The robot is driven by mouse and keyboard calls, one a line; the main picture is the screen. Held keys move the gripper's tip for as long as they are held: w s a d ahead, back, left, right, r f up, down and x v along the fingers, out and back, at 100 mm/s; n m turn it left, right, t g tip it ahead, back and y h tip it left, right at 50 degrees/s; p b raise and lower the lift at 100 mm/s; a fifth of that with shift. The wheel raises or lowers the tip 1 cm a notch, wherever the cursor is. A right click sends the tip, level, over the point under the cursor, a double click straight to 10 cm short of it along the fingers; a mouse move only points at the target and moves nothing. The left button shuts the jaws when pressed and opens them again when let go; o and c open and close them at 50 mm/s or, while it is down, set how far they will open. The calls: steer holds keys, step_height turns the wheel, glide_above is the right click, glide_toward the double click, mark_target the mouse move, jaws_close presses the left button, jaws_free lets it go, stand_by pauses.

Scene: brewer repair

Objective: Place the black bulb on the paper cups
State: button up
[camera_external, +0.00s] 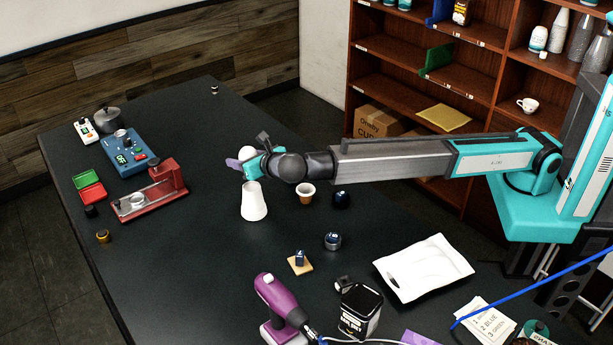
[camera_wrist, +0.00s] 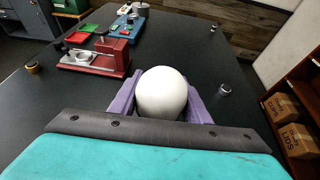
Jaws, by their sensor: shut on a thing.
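My gripper (camera_external: 243,162) has purple fingers and is shut on a white round bulb (camera_wrist: 162,92). The white bulb also shows in the external view (camera_external: 246,153), held above the table. The white paper cups (camera_external: 254,203) stand upside down on the table, just below and slightly right of my gripper in the external view. They do not show in the wrist view. A black rounded thing (camera_external: 341,199) stands on the table to the right of the cups, apart from my gripper. I cannot tell for certain whether it is the black bulb.
A red press (camera_external: 148,198) and a blue device (camera_external: 129,153) are at the left. A purple drill (camera_external: 281,306) and a white pouch (camera_external: 423,267) are in front.

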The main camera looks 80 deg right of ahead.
steer(key=shift+f+p, duration=0.6)
steer(key=shift+f, duration=1.15)
steer(key=shift+f, duration=0.1)
steer(key=o, duration=1.1)
steer(key=b+v, duration=0.2)
steer(key=v, duration=1)
steer(key=shift+r, duration=0.2)
